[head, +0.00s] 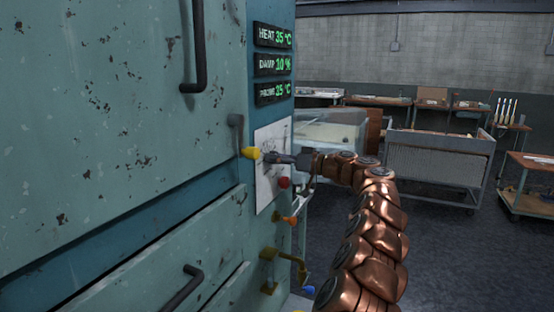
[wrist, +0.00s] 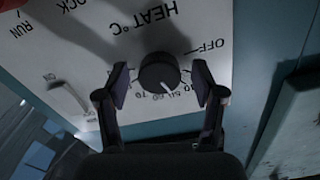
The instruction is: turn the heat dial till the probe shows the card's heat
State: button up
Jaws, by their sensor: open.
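The heat dial (wrist: 158,72) is a round black knob with a white mark, on a white plate (wrist: 50,35) lettered HEAT °C and OFF. My gripper (wrist: 161,84) is open, with one finger on each side of the dial; I cannot tell whether they touch it. In the head view my gripper (head: 276,158) reaches the plate and the dial is hidden. The heat display (head: 274,36) reads 35 °C. The probe display (head: 275,92) appears to read 25 °C. I cannot make out the card.
The damp display (head: 274,64) reads 10 %. A yellow-tipped lever (head: 250,153) is close left of my gripper. A red knob (head: 284,182), an orange-tipped handle (head: 290,220) and a brass valve (head: 269,256) are below. A wire-sided cart (head: 437,155) stands at right; floor between is clear.

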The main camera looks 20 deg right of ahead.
jog(key=v, duration=1.2)
dwell(0.4)
